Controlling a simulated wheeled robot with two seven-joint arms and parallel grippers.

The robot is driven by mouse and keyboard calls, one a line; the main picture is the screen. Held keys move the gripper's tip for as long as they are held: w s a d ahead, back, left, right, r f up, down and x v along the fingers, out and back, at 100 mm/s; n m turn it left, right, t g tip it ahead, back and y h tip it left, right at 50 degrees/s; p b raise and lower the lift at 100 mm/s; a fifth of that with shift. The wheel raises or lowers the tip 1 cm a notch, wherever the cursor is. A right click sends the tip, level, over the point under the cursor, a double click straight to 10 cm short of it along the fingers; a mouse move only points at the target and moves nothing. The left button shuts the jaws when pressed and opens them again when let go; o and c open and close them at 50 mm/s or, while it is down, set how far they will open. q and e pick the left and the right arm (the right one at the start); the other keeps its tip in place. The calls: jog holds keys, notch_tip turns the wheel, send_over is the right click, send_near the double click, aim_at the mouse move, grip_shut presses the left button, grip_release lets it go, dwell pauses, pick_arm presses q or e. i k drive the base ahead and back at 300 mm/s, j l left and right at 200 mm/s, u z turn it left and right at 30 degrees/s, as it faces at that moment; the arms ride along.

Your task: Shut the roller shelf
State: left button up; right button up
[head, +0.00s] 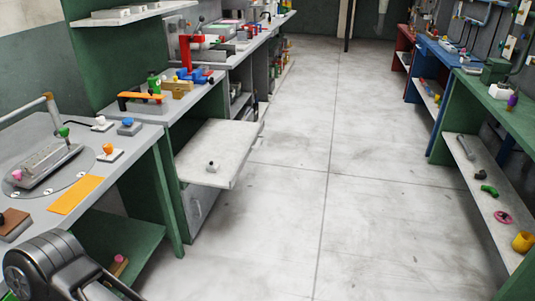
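The roller shelf (215,150) is a pale grey board that sticks out from under the left workbench (200,92) into the aisle, pulled out. A small dark knob-like object (211,166) stands on its top near the front. One of my dark grey arms shows at the bottom left, below and to the left of the shelf and apart from it. Its fingertips are not clearly visible. No right gripper is in view.
A nearer bench (120,165) with a press and an orange sheet (76,194) stands at the left. Green shelving (455,115) with loose parts lines the right. The concrete aisle floor (330,190) between them is clear.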

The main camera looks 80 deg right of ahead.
aim_at(228, 143)
jog(key=z, duration=2.7)
jog(key=u, duration=0.35)
jog(key=i+l+u, duration=0.8)
jog(key=i+l, duration=0.75)
jog(key=l, duration=0.15)
jog(key=i+l+u, duration=0.1)
jog(key=i+l, duration=0.6)
jog(key=l, duration=0.25)
